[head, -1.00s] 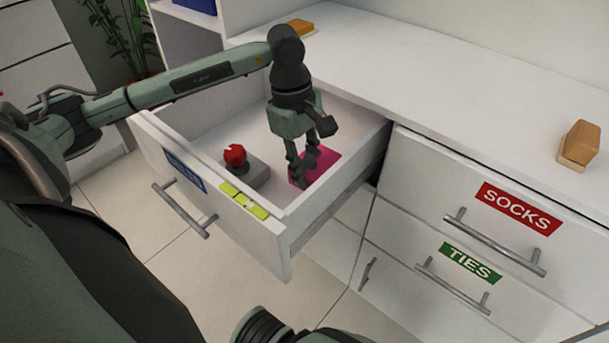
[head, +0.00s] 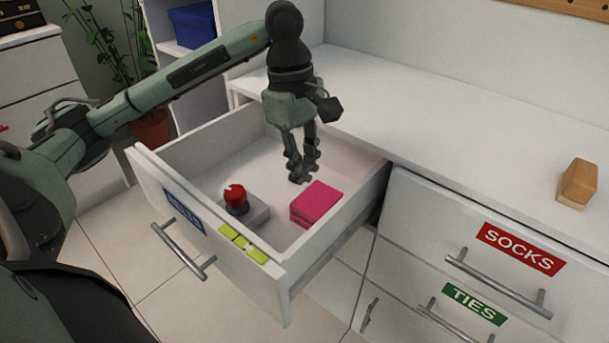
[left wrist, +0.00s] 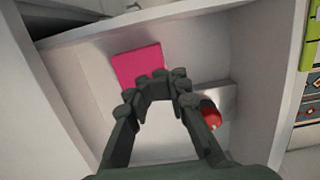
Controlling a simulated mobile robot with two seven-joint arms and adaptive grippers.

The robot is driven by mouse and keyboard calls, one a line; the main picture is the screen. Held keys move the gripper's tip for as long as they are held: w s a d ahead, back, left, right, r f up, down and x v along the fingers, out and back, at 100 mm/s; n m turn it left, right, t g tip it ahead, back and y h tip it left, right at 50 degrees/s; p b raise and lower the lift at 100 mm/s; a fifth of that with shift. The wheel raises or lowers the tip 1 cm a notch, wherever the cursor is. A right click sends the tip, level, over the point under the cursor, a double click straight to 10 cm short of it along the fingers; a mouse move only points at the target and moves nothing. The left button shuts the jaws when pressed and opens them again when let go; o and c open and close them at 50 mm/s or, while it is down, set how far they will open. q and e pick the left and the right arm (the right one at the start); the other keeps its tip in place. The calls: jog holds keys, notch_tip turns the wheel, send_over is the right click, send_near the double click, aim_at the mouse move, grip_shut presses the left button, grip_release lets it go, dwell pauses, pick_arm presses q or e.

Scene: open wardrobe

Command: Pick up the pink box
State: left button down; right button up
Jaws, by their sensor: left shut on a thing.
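The pink box (head: 317,201) lies in the open drawer (head: 215,255), near its right side. It also shows in the left wrist view (left wrist: 137,65), beyond the fingertips. My left gripper (head: 301,174) points down inside the drawer, just behind and left of the box in the head view. In the left wrist view its fingers (left wrist: 160,82) come together and overlap the box's near edge. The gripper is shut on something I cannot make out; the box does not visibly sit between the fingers. My right gripper is not in view.
A red knob on a grey block (head: 236,200) sits left of the box in the drawer. A yellow-green item (head: 243,243) lies along the drawer's front. The white top (head: 430,120) holds a wooden block (head: 577,183). Closed SOCKS and TIES drawers stand to the right.

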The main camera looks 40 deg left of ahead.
pick_arm(q)
jog(key=shift+c, duration=2.3)
grip_release()
